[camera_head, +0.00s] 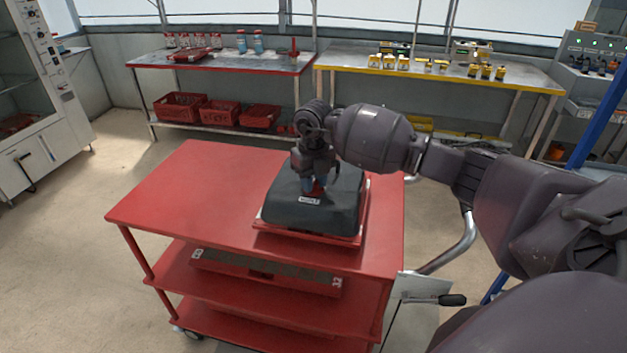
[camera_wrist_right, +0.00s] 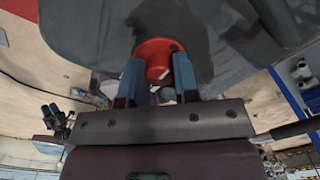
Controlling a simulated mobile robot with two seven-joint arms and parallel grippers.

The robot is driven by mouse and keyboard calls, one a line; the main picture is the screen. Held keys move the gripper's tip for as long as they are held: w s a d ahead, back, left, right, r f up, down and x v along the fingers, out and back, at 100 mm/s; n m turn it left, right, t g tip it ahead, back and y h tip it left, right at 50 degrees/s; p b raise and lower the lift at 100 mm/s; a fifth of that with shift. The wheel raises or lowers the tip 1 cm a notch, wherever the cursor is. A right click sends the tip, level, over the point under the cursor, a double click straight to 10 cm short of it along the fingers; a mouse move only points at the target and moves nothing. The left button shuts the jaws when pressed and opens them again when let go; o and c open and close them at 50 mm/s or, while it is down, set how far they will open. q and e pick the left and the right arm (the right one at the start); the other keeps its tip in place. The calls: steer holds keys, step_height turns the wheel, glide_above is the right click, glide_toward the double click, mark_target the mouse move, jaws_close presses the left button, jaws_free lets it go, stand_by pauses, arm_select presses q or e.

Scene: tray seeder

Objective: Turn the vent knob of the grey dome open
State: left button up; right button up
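The grey dome (camera_head: 340,207) sits on a red tray (camera_head: 272,227) on the red cart top. A label shows on its front. In the right wrist view the dome (camera_wrist_right: 90,30) fills the upper part. Its red vent knob (camera_wrist_right: 158,60) shows there between the two blue fingertips of my right gripper (camera_wrist_right: 158,80). The fingers stand on either side of the knob; whether both touch it is hard to tell. In the head view my right gripper (camera_head: 314,186) is over the dome and hides most of the knob. My left gripper is not in view.
The red cart top (camera_head: 180,205) is clear left of the dome. Its lower shelf holds another tray (camera_head: 265,272). A blue post (camera_head: 600,100) is at the right.

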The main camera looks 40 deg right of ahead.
steer(key=shift+c, duration=0.5)
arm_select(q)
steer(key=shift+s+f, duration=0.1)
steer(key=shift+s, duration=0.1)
